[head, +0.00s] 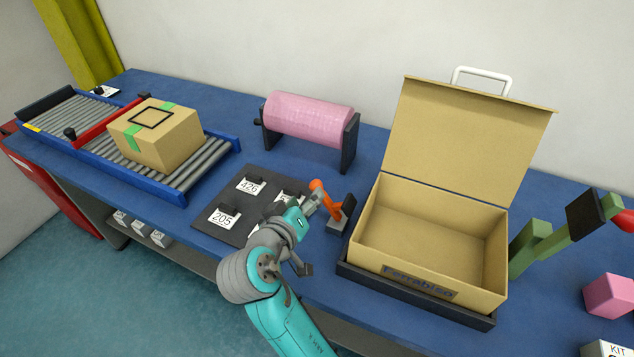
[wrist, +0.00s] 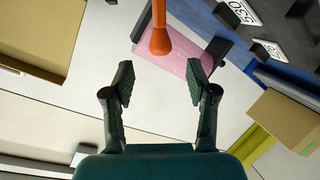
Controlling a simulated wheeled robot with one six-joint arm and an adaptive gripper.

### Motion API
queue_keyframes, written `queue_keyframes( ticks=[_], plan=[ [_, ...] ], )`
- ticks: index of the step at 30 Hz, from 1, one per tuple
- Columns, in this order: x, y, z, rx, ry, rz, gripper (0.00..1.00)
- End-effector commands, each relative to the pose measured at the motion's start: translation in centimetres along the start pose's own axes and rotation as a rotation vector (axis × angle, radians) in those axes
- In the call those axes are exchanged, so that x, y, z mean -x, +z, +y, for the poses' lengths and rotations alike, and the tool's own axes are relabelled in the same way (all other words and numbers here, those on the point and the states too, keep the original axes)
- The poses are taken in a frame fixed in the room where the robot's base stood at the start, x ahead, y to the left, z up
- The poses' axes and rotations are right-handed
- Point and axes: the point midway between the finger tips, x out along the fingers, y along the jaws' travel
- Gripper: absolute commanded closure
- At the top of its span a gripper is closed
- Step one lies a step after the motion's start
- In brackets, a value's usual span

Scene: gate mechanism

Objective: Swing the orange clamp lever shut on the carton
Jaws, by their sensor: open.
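The orange clamp lever (head: 330,200) stands up from a small grey clamp base (head: 338,224), tilted left, just left of the open carton (head: 430,227). The carton sits in a dark tray (head: 415,294) with its lid raised. My gripper (head: 313,199) is beside the lever's knob end and partly overlaps it in the head view. In the wrist view my gripper (wrist: 160,82) is open and empty. The lever's round orange knob (wrist: 160,42) shows beyond the fingertips, near the middle of the gap. I see no contact.
A dark board with numbered cards (head: 238,220) lies left of my gripper. A pink roller (head: 309,117) stands behind. A closed box (head: 157,137) rests on a roller conveyor (head: 210,160) at left. A green arm-like fixture (head: 550,238) and pink block (head: 609,296) are at right.

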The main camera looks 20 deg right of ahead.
Motion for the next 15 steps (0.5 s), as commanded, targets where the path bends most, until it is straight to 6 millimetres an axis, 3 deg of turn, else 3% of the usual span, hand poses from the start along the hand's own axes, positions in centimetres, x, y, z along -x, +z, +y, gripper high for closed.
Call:
queue_keyframes(
  ticks=[6, 15],
  plan=[
    [-4.1, 0.1, 0.1, 0.000, 0.003, -0.002, 0.43],
    [-7.4, 0.0, 0.0, 0.000, 0.000, 0.001, 0.43]
  ],
)
